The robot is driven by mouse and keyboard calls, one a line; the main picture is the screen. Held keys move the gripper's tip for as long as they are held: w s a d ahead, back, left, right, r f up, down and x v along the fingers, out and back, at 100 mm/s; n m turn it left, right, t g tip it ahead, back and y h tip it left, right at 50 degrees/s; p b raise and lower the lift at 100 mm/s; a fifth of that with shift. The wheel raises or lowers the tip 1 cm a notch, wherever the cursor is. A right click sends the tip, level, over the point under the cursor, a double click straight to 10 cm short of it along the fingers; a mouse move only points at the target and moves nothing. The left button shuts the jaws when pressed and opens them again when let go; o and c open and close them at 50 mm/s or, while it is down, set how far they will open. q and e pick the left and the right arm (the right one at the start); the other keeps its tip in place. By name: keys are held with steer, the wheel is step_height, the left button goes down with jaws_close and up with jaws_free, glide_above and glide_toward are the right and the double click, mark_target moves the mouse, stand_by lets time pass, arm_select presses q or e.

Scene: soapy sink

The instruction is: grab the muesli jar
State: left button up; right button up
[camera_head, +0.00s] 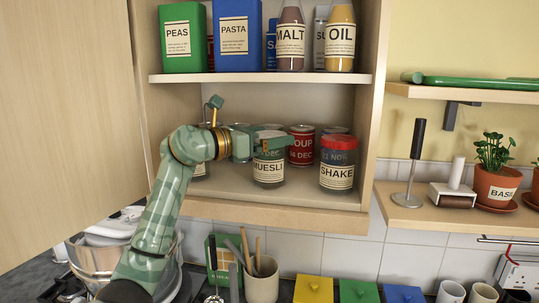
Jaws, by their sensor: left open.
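The muesli jar (268,171) stands upright on the lower shelf of the open cupboard. It has a cream label reading MUESLI. My left gripper (272,143) is open at the upper part of the jar, with its green fingers partly hiding the jar's top. Whether a finger touches the jar I cannot tell. My right gripper is not in view.
The shake jar (338,168) with a red lid stands to the right of the muesli jar. A red soup can (301,146) and other cans stand behind. The upper shelf (255,77) above holds boxes and bottles. The cupboard door (65,110) stands open at left.

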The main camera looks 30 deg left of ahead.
arm_select(q)
steer(key=shift+w+d, duration=0.25)
steer(key=shift+w, duration=0.1)
steer(key=shift+s+a, duration=0.1)
steer(key=shift+a, duration=0.05)
steer(key=c, duration=1.6)
steer(key=shift+o, duration=0.2)
